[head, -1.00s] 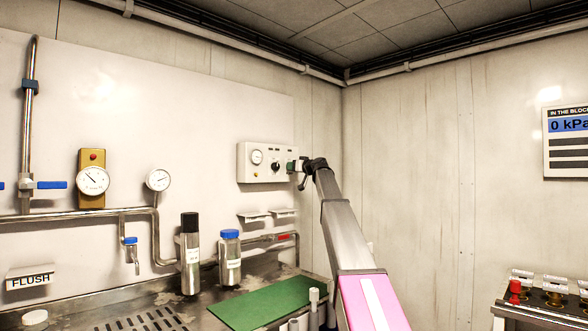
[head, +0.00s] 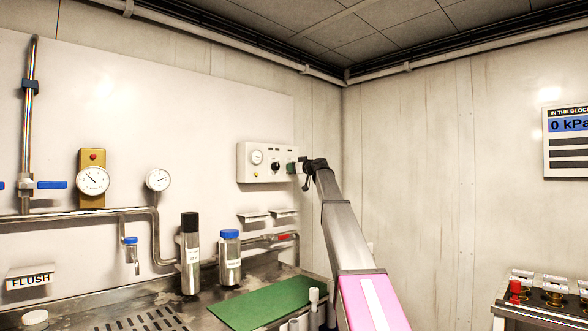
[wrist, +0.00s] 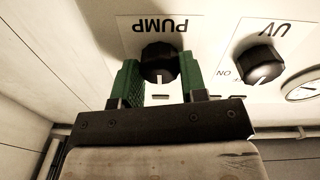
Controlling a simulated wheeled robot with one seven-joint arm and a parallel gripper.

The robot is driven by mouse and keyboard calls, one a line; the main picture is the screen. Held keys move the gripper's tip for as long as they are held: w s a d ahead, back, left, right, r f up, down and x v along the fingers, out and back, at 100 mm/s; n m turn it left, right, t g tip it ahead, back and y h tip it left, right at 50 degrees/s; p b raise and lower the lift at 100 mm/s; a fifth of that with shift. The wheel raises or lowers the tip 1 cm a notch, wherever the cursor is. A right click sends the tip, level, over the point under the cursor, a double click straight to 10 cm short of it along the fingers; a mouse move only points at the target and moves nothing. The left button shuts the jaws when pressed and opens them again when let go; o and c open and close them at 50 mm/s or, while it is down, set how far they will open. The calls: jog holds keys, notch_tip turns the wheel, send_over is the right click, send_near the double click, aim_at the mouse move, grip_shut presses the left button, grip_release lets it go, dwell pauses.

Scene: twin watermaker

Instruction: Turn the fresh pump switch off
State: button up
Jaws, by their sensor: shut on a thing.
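A pale control panel (head: 266,163) on the back wall carries a gauge and dark knobs. My gripper (head: 294,168) is at its right end. In the wrist view, upside down, the black pump switch (wrist: 159,62) sits under the word PUMP. The green fingers of my gripper (wrist: 160,80) stand either side of this knob and are shut on it. The knob's white mark points down in the picture, towards a short printed dash. The lettering near my fingers is partly hidden.
The black UV knob (wrist: 259,65) is close to the right of my fingers in the wrist view, with a gauge (wrist: 303,84) beyond. Below the panel are small shelf labels (head: 254,216), bottles (head: 230,258) and a green mat (head: 262,303) on the counter.

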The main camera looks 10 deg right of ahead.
jog(key=o, duration=0.9)
jog(key=shift+s, duration=0.15)
jog(key=v, duration=1)
jog(key=shift+s+d, duration=0.15)
jog(key=shift+s, duration=0.1)
jog(key=shift+d+f, duration=0.1)
